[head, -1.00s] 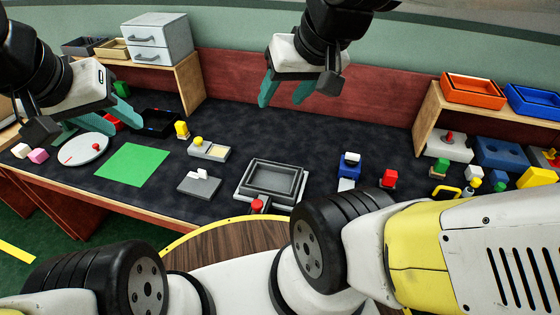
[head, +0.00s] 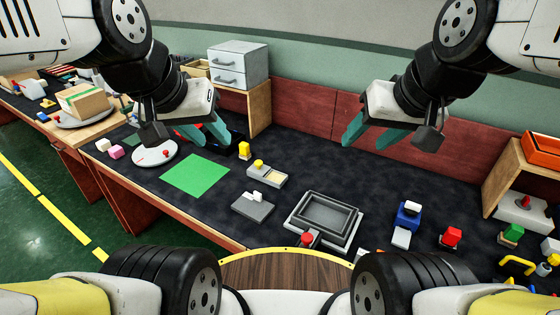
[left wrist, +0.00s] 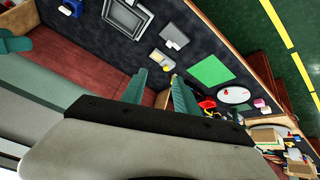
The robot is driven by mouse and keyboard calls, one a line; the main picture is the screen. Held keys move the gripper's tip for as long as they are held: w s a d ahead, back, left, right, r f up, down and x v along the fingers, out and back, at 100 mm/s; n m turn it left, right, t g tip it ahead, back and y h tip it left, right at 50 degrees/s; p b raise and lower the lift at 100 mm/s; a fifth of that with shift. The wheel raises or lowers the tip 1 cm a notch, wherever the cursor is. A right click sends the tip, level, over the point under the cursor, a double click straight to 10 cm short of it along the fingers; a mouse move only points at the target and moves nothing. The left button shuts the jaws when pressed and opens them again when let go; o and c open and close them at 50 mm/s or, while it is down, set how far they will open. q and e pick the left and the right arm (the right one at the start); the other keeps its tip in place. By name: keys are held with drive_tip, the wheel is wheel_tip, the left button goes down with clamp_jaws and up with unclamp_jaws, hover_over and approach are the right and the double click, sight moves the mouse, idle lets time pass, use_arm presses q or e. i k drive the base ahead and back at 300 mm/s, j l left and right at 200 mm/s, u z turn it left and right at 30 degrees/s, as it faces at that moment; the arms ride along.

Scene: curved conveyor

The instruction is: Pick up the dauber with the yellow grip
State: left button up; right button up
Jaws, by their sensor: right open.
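A small upright piece with a yellow grip (head: 244,150) stands on the dark table right of the left gripper; it looks like the dauber, though I cannot be sure. Another small yellow-topped piece (head: 552,260) stands at the right edge. My left gripper (head: 202,133) is open and empty above the table near the black tray, apart from the yellow grip. Its two teal fingers also show apart in the left wrist view (left wrist: 160,92). My right gripper (head: 373,132) is open and empty, high above the back middle of the table.
A green mat (head: 196,176), a white disc (head: 154,153) and a tray with a yellow knob (head: 266,176) lie nearby. A grey double tray (head: 325,213) is front centre. Red (head: 451,237) and green (head: 513,232) pieces stand right. A shelf (head: 259,107) with drawers stands behind.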

sight(244, 152)
drive_tip(key=i+j+z, duration=0.1)
drive_tip(key=j+z, duration=0.85)
drive_tip(key=j, duration=0.15)
drive_tip(key=j+z, duration=0.45)
drive_tip(key=j, duration=0.15)
